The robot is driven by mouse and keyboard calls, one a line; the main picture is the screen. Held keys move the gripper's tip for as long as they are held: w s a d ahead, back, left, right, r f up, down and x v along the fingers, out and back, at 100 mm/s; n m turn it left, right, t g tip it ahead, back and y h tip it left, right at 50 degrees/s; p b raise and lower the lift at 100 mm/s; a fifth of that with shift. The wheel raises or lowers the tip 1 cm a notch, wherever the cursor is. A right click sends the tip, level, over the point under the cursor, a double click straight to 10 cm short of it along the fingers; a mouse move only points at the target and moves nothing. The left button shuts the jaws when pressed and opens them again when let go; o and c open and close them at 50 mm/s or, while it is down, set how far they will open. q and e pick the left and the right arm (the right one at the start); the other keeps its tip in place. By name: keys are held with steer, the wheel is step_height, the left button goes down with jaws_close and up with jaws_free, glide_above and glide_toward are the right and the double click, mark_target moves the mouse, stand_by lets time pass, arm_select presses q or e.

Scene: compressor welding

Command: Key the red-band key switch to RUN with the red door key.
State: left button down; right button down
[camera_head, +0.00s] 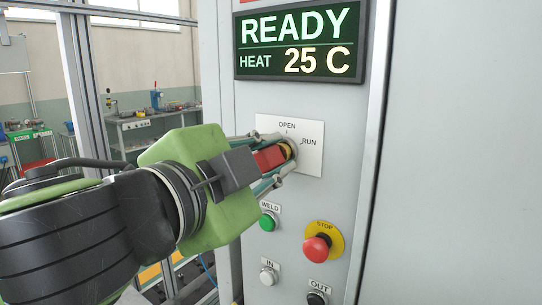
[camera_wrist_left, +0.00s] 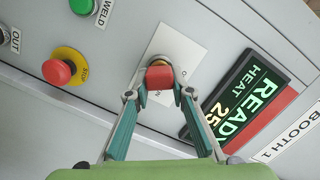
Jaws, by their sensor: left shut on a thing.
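My left gripper (camera_head: 281,156) reaches the grey cabinet front from the left and is shut on the red door key (camera_head: 268,158). In the left wrist view the red key (camera_wrist_left: 159,76) sits between the two fingertips. The key's front end is at the key switch (camera_head: 289,150), of which a yellowish ring shows. The switch is on a white plate (camera_head: 312,162) marked OPEN at the top and RUN to the right. The fingers partly hide the switch, so its red band and the key's turn angle are unclear. My right gripper is not in view.
Above the plate a display (camera_head: 298,42) reads READY, HEAT 25 C. Below are a green WELD button (camera_head: 268,222), a red STOP button (camera_head: 318,248) on a yellow base, a white IN button (camera_head: 269,275) and a black OUT button (camera_head: 316,297). The cabinet panel to the right is bare.

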arm_select(q)
steer(key=c, duration=1.7)
jaws_free()
